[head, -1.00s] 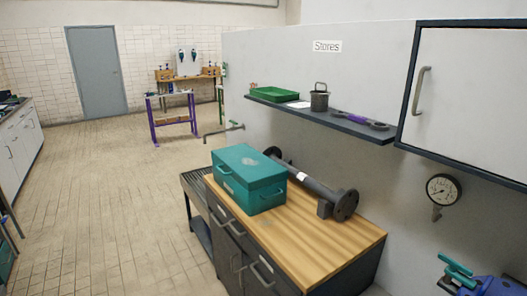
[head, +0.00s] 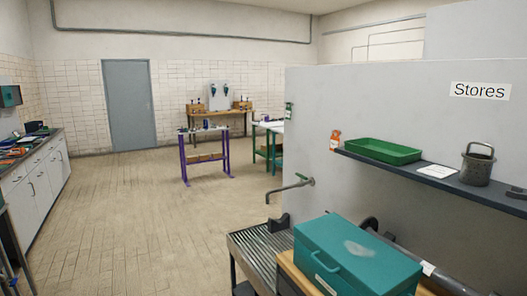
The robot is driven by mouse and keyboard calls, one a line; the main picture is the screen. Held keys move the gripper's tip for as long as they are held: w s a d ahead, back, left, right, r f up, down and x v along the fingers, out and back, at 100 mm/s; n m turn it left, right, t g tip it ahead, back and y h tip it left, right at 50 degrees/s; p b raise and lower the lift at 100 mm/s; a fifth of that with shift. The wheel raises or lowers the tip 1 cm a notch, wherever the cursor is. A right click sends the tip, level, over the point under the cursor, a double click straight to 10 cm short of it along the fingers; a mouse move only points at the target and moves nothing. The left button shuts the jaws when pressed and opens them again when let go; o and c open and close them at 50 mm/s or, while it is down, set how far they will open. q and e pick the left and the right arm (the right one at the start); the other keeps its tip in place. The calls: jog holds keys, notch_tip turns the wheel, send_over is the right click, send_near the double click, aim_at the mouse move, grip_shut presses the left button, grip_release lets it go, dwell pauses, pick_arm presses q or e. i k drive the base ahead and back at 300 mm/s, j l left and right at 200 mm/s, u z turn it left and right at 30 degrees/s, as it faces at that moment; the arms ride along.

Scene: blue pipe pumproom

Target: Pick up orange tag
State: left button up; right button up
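I cannot make out an orange tag for certain. A small orange item with a pale patch (head: 335,140) stands at the left end of the wall shelf, beside the green tray; it is too small to tell if it is a tag or a bottle. Some orange shapes (head: 14,152) also lie on the counter at the far left, too small to name. Neither of my grippers shows in the head view.
The shelf (head: 450,186) holds a green tray (head: 382,151), a white card (head: 437,171) and a grey pot (head: 477,165). A teal toolbox (head: 357,258) stands below. A purple-framed table (head: 205,158) and a workbench (head: 222,111) stand farther back. The tiled floor (head: 130,215) is open.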

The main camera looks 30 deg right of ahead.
aim_at(334, 141)
jog(key=i+z, duration=0.1)
jog(key=i, duration=0.45)
jog(key=i+j+z, duration=0.1)
jog(key=i, duration=0.45)
jog(key=i+z, duration=0.2)
jog(key=z, duration=0.15)
jog(key=i+z, duration=0.25)
jog(key=z, duration=0.15)
jog(key=i+j+z, duration=0.15)
jog(key=z, duration=0.2)
jog(key=i+j, duration=0.05)
